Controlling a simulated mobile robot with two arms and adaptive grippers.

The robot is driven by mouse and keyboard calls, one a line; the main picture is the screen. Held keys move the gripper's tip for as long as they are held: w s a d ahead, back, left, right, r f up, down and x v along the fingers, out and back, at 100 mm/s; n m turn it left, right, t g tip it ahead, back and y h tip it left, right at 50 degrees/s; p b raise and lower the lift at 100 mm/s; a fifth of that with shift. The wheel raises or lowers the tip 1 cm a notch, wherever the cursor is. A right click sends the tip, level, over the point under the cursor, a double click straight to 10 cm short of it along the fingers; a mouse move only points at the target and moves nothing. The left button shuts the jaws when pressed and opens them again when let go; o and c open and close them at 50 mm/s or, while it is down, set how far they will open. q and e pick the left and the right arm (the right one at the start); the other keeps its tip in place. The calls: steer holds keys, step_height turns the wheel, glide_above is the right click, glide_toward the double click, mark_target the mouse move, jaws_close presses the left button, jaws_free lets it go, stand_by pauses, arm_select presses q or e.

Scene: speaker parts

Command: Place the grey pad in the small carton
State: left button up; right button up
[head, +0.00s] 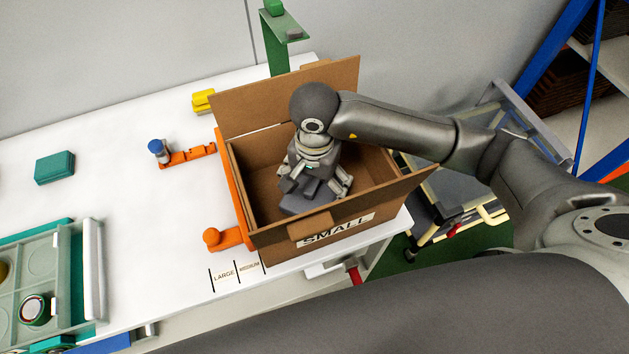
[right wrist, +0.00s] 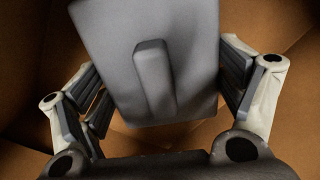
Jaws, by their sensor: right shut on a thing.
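The small carton (head: 272,250) is an open brown cardboard box with its flaps out and the word SMALL on its front. It stands on the white table. My right gripper (head: 313,182) reaches down inside it from above. It is shut on the grey pad (head: 296,204), a flat slab with a raised rib. In the right wrist view the pad (right wrist: 190,40) lies between the fingers of the gripper (right wrist: 165,95), with brown carton walls around. Whether the pad touches the carton floor is hidden. My left gripper is not in view.
An orange fixture (head: 232,190) borders the carton's left side. A teal box (head: 54,168), a yellow block (head: 203,100) and a tray with round parts (head: 62,262) are on the table. A wheeled cart (head: 455,200) stands to the right.

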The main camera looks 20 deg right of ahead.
mark_target(314, 179)
steer(key=shift+f, duration=0.15)
steer(key=shift+f+b, duration=0.2)
steer(key=shift+b, duration=0.15)
steer(key=o, duration=0.7)
steer(key=shift+r, duration=0.1)
steer(key=shift+r+p, duration=0.25)
steer(key=shift+p, duration=0.25)
step_height(314, 179, up, 11)
steer(key=shift+f+b, duration=0.15)
steer(key=shift+b, duration=0.9)
steer(key=shift+r, duration=0.55)
